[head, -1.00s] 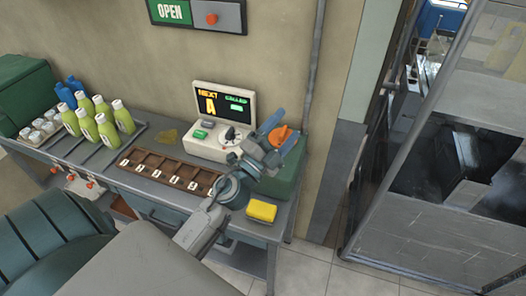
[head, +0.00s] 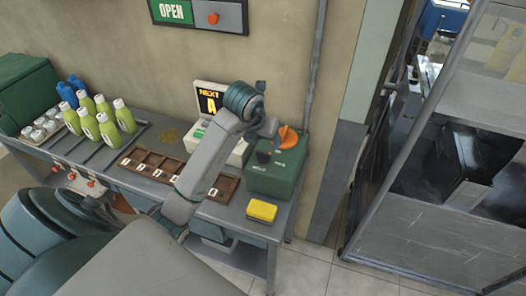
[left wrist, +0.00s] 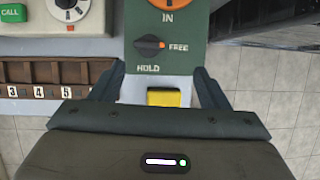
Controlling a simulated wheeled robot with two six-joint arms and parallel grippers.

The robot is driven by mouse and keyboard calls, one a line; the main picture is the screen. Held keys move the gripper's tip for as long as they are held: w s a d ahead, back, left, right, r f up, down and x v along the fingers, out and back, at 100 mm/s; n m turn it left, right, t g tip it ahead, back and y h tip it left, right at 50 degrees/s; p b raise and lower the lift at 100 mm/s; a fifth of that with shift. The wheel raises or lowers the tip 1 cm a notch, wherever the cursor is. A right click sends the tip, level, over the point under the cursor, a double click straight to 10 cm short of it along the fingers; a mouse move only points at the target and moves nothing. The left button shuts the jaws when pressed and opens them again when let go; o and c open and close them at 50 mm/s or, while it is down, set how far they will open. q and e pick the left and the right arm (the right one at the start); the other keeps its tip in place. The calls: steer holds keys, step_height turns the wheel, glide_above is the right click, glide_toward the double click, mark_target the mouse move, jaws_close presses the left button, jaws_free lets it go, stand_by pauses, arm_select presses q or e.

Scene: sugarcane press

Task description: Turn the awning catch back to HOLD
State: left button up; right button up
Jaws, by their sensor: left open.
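The green box (head: 275,175) stands at the right end of the counter. On it is the awning catch, a small black knob (left wrist: 149,46), which also shows in the head view (head: 264,156). The word HOLD (left wrist: 148,68) is printed below the knob. My left gripper (left wrist: 158,78) is open and empty. In the left wrist view its fingers are spread below the knob, one on each side, apart from it. In the head view the gripper is mostly hidden behind my wrist. My right gripper is not in view.
An orange dial (head: 289,137) sits on the box behind the knob. A yellow sponge (head: 262,210) lies in front of the box. The calling machine (head: 207,92) is to the left, partly hidden by my arm. A brown compartment tray (head: 155,160) and green bottles (head: 108,133) stand farther left.

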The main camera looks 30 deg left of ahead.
mark_target(263, 152)
arm_select(q)
steer(key=shift+g, duration=0.3)
steer(key=b+x, duration=0.3)
steer(key=b, duration=0.1)
steer(key=a+b+x, duration=0.1)
steer(key=b+x, duration=0.2)
steer(key=x, duration=0.1)
steer(key=shift+s+a+b, duration=0.1)
steer(key=shift+s+b, duration=0.15)
steer(key=shift+b, duration=0.15)
steer(key=shift+b+x, duration=0.75)
steer(key=shift+w+a+f+p, duration=0.15)
steer(key=shift+w+f+p, duration=0.15)
steer(key=shift+p, duration=0.25)
steer(key=shift+w+f, duration=0.15)
steer(key=shift+f, duration=0.45)
steer(key=c, duration=1)
